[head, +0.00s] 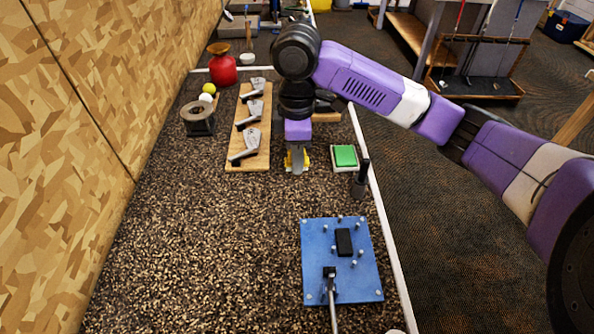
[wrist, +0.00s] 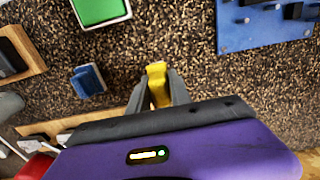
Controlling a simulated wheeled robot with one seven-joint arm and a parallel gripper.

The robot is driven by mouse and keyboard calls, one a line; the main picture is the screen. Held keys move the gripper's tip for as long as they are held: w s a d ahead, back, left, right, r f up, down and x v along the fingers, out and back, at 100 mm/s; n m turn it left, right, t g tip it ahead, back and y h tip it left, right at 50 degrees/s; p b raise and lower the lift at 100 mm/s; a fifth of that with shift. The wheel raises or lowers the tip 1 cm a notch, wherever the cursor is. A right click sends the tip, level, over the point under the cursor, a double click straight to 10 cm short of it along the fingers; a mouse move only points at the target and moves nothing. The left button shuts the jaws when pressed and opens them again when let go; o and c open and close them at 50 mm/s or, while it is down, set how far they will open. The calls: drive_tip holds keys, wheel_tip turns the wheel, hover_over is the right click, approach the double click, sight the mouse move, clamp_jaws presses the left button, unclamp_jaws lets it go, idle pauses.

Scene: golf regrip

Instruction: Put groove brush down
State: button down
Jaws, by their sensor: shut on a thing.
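My gripper (head: 297,168) points down over the speckled bench mat (head: 230,215). Its fingers are shut on a yellow piece (head: 306,156), which I take to be the groove brush. In the wrist view the yellow piece (wrist: 157,84) shows between the two grey fingertips (wrist: 158,90). Most of the brush is hidden by the fingers, and I cannot tell whether it touches the mat. A green pad in a white tray (head: 345,157) lies just right of my gripper. A small blue block (wrist: 88,80) lies near the fingers in the wrist view.
A wooden board with several grey club heads (head: 250,140) lies to the left. A blue plate with pegs (head: 318,262) lies nearer, right of centre. A dark upright tool (head: 361,180) stands by the bench's right edge. The mat at front left is clear.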

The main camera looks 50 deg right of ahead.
sight(297, 181)
drive_tip(key=shift+f, duration=2.4)
drive_tip(key=shift+f, duration=0.2)
drive_tip(key=c, duration=1.2)
unclamp_jaws()
wheel_tip(297, 181, up, 12)
drive_tip(key=shift+r, duration=0.2)
